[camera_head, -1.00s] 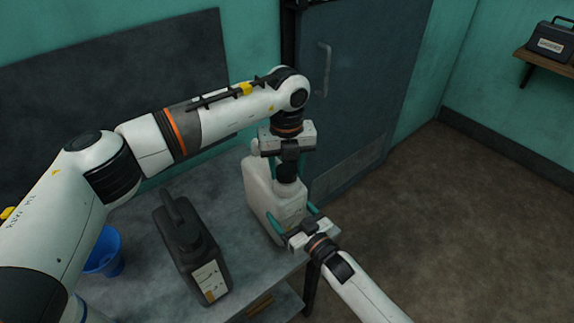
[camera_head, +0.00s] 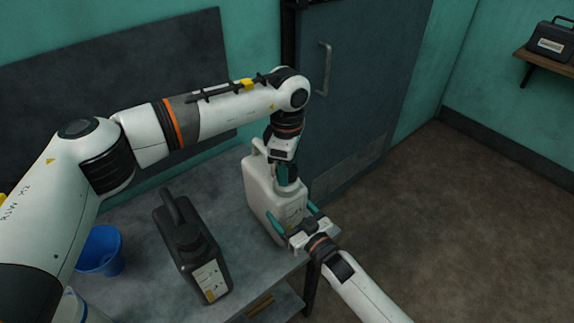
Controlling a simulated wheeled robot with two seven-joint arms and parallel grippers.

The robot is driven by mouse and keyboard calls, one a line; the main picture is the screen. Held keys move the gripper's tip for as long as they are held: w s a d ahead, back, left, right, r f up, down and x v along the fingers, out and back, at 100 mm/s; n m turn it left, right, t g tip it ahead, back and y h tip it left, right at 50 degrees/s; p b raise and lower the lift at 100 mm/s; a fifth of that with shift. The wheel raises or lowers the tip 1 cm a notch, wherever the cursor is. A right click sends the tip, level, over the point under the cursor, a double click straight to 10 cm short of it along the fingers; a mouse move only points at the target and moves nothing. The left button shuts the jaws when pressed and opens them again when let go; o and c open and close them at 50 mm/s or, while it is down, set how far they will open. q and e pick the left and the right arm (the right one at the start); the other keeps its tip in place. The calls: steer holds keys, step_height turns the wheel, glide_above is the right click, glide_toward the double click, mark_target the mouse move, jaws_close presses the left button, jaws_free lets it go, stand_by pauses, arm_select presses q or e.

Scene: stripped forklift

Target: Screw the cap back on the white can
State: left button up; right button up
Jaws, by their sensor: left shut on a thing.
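A dark grey canister (camera_head: 190,250) stands on the table (camera_head: 147,240) left of the white can. A blue cup (camera_head: 101,250) is further left. A door (camera_head: 355,80) is behind the table. The floor to the right is clear.

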arm_select(q)
steer(key=shift+d+m, duration=0.1)
steer(key=shift+m, duration=0.6)
steer(key=o, duration=1.2)
steer(key=shift+c, duration=0.2)
step_height(320, 180, up, 12)
